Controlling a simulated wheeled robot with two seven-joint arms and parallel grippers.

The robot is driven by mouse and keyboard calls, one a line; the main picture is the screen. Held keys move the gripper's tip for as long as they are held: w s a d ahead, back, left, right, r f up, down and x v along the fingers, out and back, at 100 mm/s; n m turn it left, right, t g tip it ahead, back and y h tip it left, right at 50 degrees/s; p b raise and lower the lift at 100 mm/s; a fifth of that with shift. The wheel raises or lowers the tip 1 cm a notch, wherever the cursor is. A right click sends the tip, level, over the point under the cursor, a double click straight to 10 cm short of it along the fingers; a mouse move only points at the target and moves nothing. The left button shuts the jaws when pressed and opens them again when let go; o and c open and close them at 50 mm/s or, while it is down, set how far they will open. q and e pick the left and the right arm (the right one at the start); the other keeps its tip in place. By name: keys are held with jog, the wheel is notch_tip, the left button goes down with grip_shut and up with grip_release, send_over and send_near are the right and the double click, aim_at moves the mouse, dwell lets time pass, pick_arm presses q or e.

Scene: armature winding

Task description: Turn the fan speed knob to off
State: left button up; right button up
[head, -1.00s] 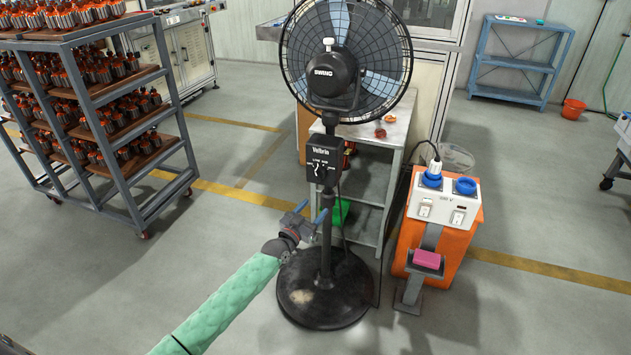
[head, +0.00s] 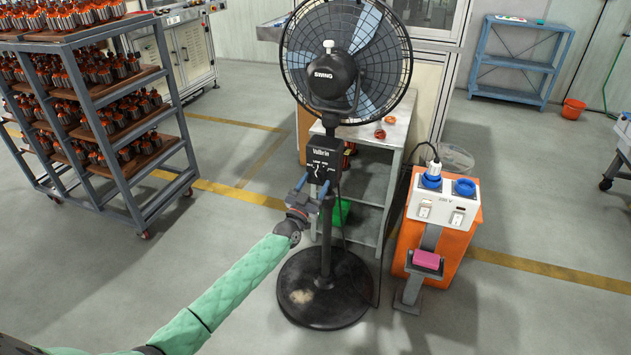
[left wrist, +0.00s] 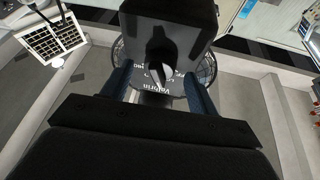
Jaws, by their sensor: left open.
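The pedestal fan (head: 347,62) stands in the middle of the head view on a round black base. Its black control box (head: 323,158), marked Valbrin, sits on the pole below the fan head. The speed knob (head: 321,171) is on the front of the box, with white lettering around it. My left gripper (head: 314,186) is open just below and in front of the knob. In the left wrist view the knob (left wrist: 160,72) shows between and beyond the two blue fingers, with its lettering behind it. I cannot tell whether the fingers touch it. My right gripper is not in view.
A grey workbench (head: 385,135) stands behind the fan. An orange unit with a white socket box (head: 442,205) is to the right, with a pink pedal (head: 427,259) in front. A rack of armatures (head: 110,110) stands left. Floor between rack and fan is clear.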

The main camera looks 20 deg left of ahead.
pick_arm(q)
jog(key=shift+w+r, duration=0.2)
jog(key=shift+w, duration=0.3)
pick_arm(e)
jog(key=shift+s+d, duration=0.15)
pick_arm(q)
jog(key=c, duration=1)
jog(key=shift+d, duration=0.1)
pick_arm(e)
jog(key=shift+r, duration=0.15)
